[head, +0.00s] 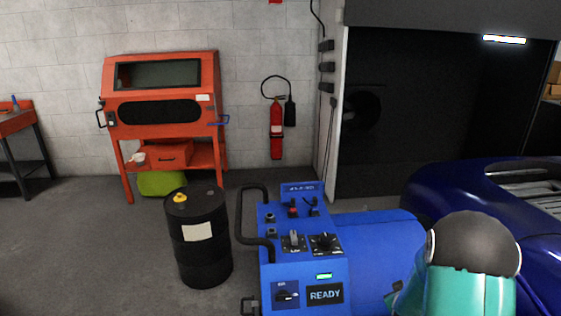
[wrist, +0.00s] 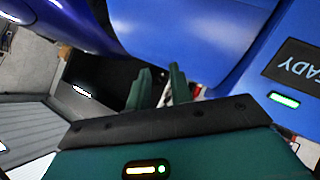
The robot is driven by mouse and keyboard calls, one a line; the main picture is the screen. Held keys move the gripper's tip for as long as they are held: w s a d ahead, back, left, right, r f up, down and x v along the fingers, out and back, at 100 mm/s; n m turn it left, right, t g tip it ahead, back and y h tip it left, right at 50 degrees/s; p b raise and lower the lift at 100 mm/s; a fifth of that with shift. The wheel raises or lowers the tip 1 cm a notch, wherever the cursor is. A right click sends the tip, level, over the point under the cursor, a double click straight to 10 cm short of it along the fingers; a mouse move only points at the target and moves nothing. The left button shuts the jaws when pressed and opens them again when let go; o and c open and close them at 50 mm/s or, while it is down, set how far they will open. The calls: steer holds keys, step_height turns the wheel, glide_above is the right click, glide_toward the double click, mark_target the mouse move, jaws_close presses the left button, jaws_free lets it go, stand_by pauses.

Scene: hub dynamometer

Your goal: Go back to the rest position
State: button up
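My gripper (wrist: 162,88) shows in the wrist view as two dark green fingers beyond a black edge. The fingers stand apart with a gap between them, and I see nothing held. The blue machine (wrist: 190,40) fills the area behind the fingers, and part of its "READY" sign (wrist: 295,68) shows at the right. In the head view, the blue dynamometer console (head: 305,262) stands at the front centre with knobs, switches and a lit green display. A teal and grey part of my arm is at the lower right; my fingers do not show there.
A black drum (head: 202,262) stands left of the console. An orange cabinet (head: 160,85) and a red fire extinguisher (head: 276,140) are at the back wall. A dark blue car (head: 440,185) is at the right. Grey floor (head: 90,260) is clear at the left.

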steer(key=s+a+r+m+g+y, duration=0.15)
steer(key=s+a+r, duration=0.25)
steer(key=a+r, duration=0.45)
steer(key=s+a+r+g+y, duration=0.15)
steer(key=s+a+r, duration=0.4)
steer(key=r, duration=0.65)
steer(key=s+a+r, duration=0.2)
steer(key=s+a, duration=0.1)
steer(key=s, duration=0.4)
steer(key=s+a+r+m+g+y, duration=0.1)
steer(key=s+a+r, duration=0.2)
steer(key=s, duration=0.4)
steer(key=s+a+r+m+g+y, duration=0.1)
steer(key=s+a+r, duration=0.1)
steer(key=s, duration=0.5)
steer(key=shift+a+r, duration=0.35)
steer(key=shift+a, duration=0.2)
steer(key=shift+d, duration=0.1)
